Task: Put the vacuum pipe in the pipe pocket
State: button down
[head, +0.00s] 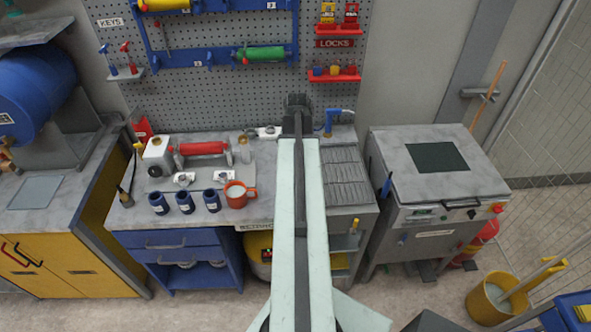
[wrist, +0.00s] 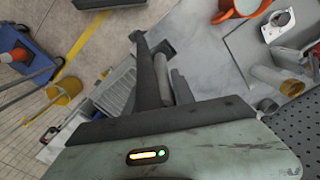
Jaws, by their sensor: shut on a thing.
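My gripper (head: 297,103) is at the far end of my outstretched arm in the head view, over the back of the workbench. In the wrist view my gripper (wrist: 160,50) has its dark fingers close together, shut on a grey rounded piece (wrist: 182,88) that looks like the vacuum pipe. Most of this piece is hidden by the fingers and wrist. My arm hides it in the head view. A small blue holder (head: 387,186) hangs on the left side of the right-hand machine. I cannot tell whether it is the pipe pocket.
The bench (head: 130,210) carries a red roller (head: 202,148), several dark blue cups, an orange mug (head: 238,195) and a grey ribbed plate (head: 345,180). A blue bent fitting (head: 332,122) stands right of my gripper. A pegboard (head: 215,95) rises behind. The machine (head: 440,190) stands right.

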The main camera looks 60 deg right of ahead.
jog(key=shift+f+b, duration=1.05)
jog(key=shift+f, duration=0.25)
jog(key=shift+f, duration=0.25)
jog(key=c, duration=1.1)
grip_release()
jog(key=shift+r, duration=0.1)
jog(key=shift+o, duration=0.2)
notch_tip(320, 180, up, 13)
jog(key=p, duration=1.2)
jog(key=shift+f, duration=0.3)
